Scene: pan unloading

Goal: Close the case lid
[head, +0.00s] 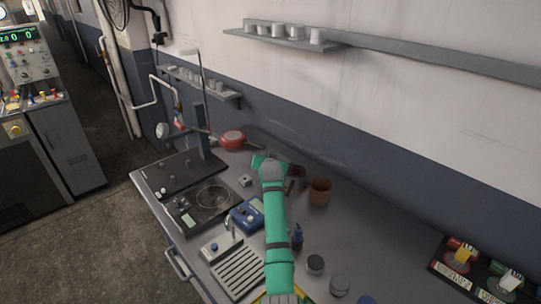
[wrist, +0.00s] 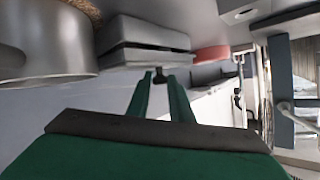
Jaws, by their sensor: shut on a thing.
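My gripper (head: 257,161) is at the end of the green arm, over the back part of the bench. In the wrist view its two green fingers (wrist: 160,82) are close together, with a small dark piece (wrist: 158,72) between the tips. I cannot tell for sure what that piece belongs to. A red round pan (head: 232,138) lies just beyond my gripper, and red also shows past the fingertips in the wrist view (wrist: 210,53). A grey two-layered box (wrist: 145,42) sits close beside the fingers. It may be the case, but its lid is not clear.
A brown cup (head: 320,191) stands right of my arm. A blue device (head: 245,214) and a black panel (head: 180,175) are to the left. A silver round vessel (wrist: 45,65) is close at left in the wrist view.

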